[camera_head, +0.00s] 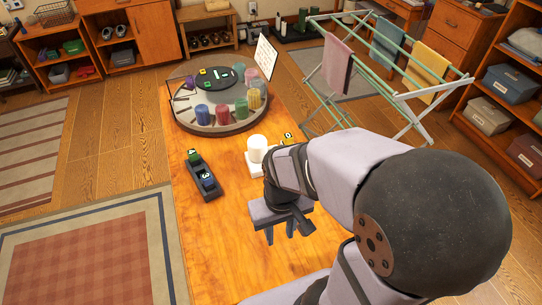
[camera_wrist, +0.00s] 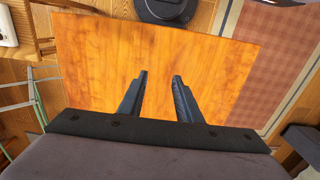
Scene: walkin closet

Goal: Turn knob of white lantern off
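In the head view, a white cylinder on a white base (camera_head: 257,149), which looks like the white lantern, stands on the wooden table. My arm partly covers its base, and I cannot make out its knob. A small yellow piece (camera_head: 288,139) with a dark mark shows beside it, partly behind my arm. My gripper (camera_head: 280,232) is nearer the camera than the lantern, pointing down over the table and apart from it. In the wrist view my gripper (camera_wrist: 160,92) is open, with two dark fingers apart and only bare wood between them. I cannot identify the lantern there.
A black block with labelled parts (camera_head: 205,178) lies left of the lantern. Behind is a round tray (camera_head: 228,128) with several coloured cylinders and an upright card (camera_head: 265,57). The orange wooden table (camera_head: 215,240) is bare at the front left. A drying rack (camera_head: 400,95) stands right.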

